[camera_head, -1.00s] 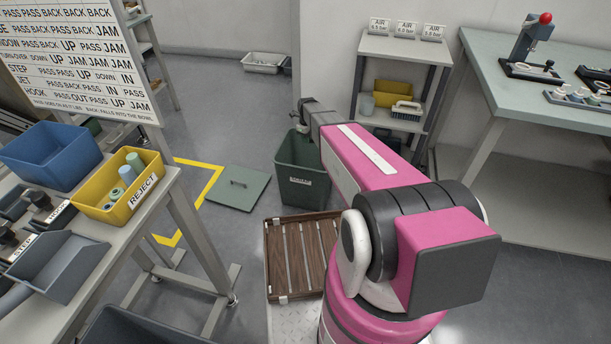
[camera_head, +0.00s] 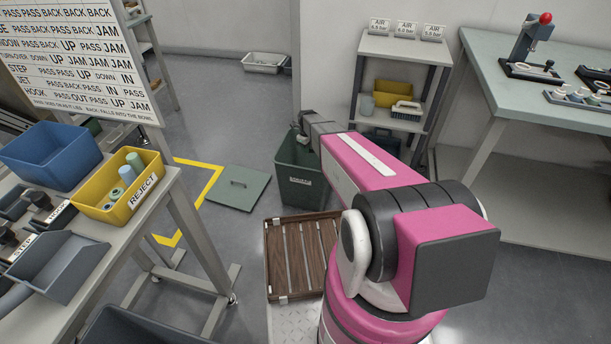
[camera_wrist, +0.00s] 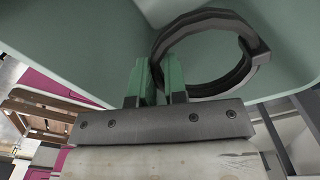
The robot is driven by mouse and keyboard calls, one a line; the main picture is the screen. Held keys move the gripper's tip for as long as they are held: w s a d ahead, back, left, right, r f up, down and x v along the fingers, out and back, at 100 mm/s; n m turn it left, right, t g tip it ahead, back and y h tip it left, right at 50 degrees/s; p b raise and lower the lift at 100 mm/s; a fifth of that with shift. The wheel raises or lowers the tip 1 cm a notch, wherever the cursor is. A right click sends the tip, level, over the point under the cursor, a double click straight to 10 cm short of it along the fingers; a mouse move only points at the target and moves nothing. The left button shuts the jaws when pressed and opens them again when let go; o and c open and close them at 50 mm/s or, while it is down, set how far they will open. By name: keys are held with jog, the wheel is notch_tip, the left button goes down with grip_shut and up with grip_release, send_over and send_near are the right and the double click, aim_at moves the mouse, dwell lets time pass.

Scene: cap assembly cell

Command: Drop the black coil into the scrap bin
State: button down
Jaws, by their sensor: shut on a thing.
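The black coil (camera_wrist: 257,46) is a dark ring seen close up in the wrist view. My gripper (camera_wrist: 159,72), with two green fingers close together, is shut on its near left side. The green scrap bin (camera_head: 301,188) stands open on the floor at the middle of the head view. Its green inside (camera_wrist: 95,42) fills much of the wrist view behind the coil.
The bin's green lid (camera_head: 238,190) lies flat on the floor to its left, by yellow tape. A brown slatted pallet (camera_head: 300,258) lies in front. A shelf rack (camera_head: 398,95) stands behind right. A yellow reject box (camera_head: 122,190) sits on the left table.

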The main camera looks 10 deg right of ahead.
jog(key=c, duration=1.1)
grip_release()
notch_tip(320, 180, up, 11)
jog(key=shift+f, duration=0.1)
